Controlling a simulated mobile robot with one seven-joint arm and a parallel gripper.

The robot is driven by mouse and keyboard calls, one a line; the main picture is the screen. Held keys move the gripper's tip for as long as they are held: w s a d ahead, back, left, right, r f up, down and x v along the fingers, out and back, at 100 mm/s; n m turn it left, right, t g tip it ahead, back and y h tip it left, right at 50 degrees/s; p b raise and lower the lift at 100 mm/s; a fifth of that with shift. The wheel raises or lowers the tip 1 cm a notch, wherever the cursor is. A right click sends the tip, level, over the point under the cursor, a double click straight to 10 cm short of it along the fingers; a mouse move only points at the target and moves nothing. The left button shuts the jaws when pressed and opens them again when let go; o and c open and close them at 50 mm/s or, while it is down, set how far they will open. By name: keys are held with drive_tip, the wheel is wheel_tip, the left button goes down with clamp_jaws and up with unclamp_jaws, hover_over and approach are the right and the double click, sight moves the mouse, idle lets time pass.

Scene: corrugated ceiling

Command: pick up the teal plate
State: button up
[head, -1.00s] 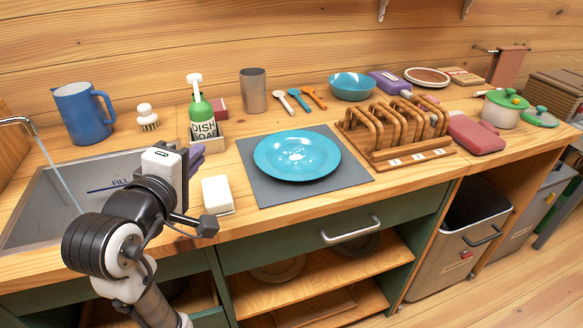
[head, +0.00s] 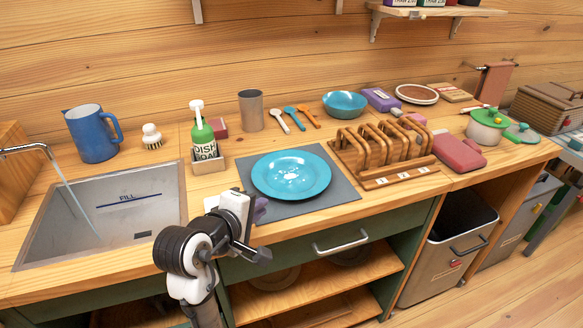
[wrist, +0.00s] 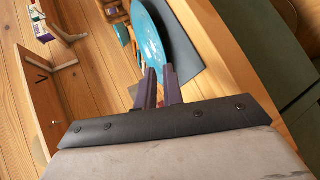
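The teal plate (head: 291,175) lies flat on the grey mat (head: 340,190) on the wooden counter. My gripper (head: 262,208) is low over the counter's front, just off the plate's near left side. In the wrist view the plate (wrist: 153,35) is seen at a slant, beyond the fingertips.
The wooden rack (head: 385,150) stands close to the plate's right. The dish soap bottle (head: 203,135) in its caddy stands to the left. The sink (head: 110,210) with running water is at far left.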

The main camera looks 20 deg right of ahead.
sight(278, 196)
drive_tip(key=p+x, duration=0.1)
drive_tip(key=x, duration=0.8)
drive_tip(key=shift+w+a+f, duration=0.1)
drive_tip(key=shift+w+f, duration=0.1)
clamp_jaws()
drive_tip(key=shift+r, duration=0.1)
